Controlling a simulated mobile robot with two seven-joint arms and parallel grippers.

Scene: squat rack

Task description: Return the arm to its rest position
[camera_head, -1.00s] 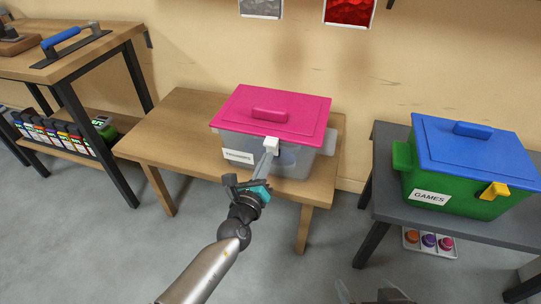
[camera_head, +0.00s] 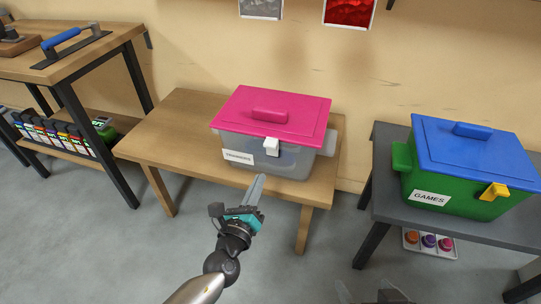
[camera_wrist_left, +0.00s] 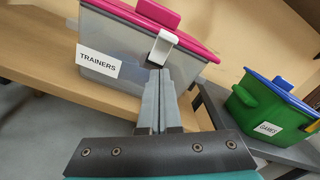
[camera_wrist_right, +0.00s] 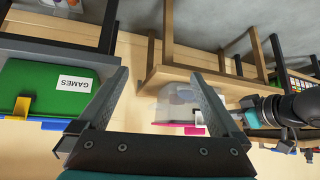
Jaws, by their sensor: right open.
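The clear box (camera_head: 240,148) labelled TRAINERS has a pink lid (camera_head: 300,107), which lies on it, and a white latch (camera_head: 271,147) on its front. The latch hangs down over the box's front. My left gripper (camera_head: 259,178) is in front of the wooden table's near edge, apart from the latch. In the left wrist view its two fingers (camera_wrist_left: 160,75) are together with nothing between them, and the latch (camera_wrist_left: 162,47) shows just beyond the tips. My right gripper (camera_wrist_right: 160,78) is open and empty; it only just shows at the bottom of the head view.
The wooden table (camera_head: 165,130) bears the clear box. A grey table (camera_head: 385,190) at right bears a green box (camera_head: 465,193) labelled GAMES with a blue lid. A wooden shelf unit (camera_head: 75,65) stands at left. Open floor lies in front.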

